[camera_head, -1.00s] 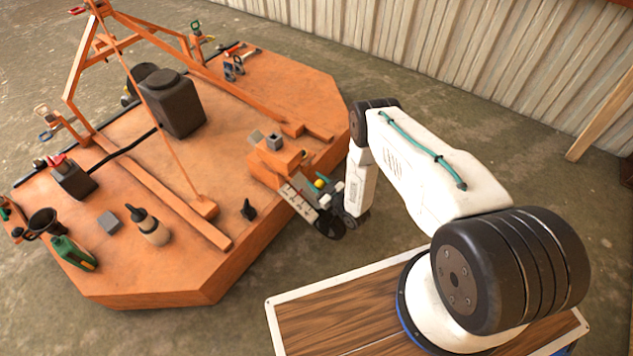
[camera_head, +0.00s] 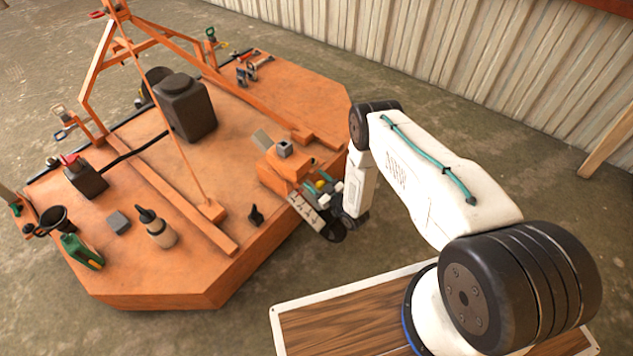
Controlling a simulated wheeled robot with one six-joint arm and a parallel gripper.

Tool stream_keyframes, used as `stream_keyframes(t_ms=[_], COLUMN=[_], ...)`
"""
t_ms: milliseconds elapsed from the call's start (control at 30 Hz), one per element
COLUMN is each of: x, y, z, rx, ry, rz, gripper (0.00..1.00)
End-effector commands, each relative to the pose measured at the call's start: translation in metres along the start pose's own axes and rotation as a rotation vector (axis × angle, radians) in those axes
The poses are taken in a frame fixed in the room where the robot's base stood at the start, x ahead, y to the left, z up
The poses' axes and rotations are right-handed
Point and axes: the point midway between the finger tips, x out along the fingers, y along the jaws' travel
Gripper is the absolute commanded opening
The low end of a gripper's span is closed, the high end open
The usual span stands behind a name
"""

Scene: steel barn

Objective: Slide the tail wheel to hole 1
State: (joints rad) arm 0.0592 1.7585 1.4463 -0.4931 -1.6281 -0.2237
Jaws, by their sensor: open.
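The orange mower deck (camera_head: 130,285) fills the left and middle. An orange bracket block (camera_head: 280,175) sits at its near right edge, with a pale strip with dark marks (camera_head: 306,207) sloping out from it. A dark round wheel (camera_head: 332,231), seemingly the tail wheel, is at the strip's outer end, partly hidden by my arm. My gripper (camera_head: 328,190) is open at the strip, close to a yellow knob (camera_head: 320,185). I cannot tell whether it touches anything. The individual holes and their numbers are too small to read.
A black tank (camera_head: 187,108), an orange frame (camera_head: 95,75), a bottle (camera_head: 161,232), a green can (camera_head: 80,250) and a small black piece (camera_head: 256,214) stand on the deck. A wood-topped surface (camera_head: 345,310) is at the bottom. A corrugated wall (camera_head: 450,60) runs behind.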

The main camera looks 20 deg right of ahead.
Motion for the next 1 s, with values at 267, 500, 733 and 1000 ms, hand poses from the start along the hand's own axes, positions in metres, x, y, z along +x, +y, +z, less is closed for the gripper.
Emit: stream_keyframes(t_ms=[267, 500, 733, 1000], x=[-0.035, -0.069, -0.077, -0.077], y=[0.0, -0.001, -0.001, -0.001], z=[0.001, 0.0, 0.0, 0.0], rx=[0.002, 0.001, 0.0, 0.0], ry=[-0.004, -0.001, 0.0, 0.0], rz=[0.001, 0.0, -0.001, -0.001], gripper=[0.59, 0.59, 0.59, 0.59])
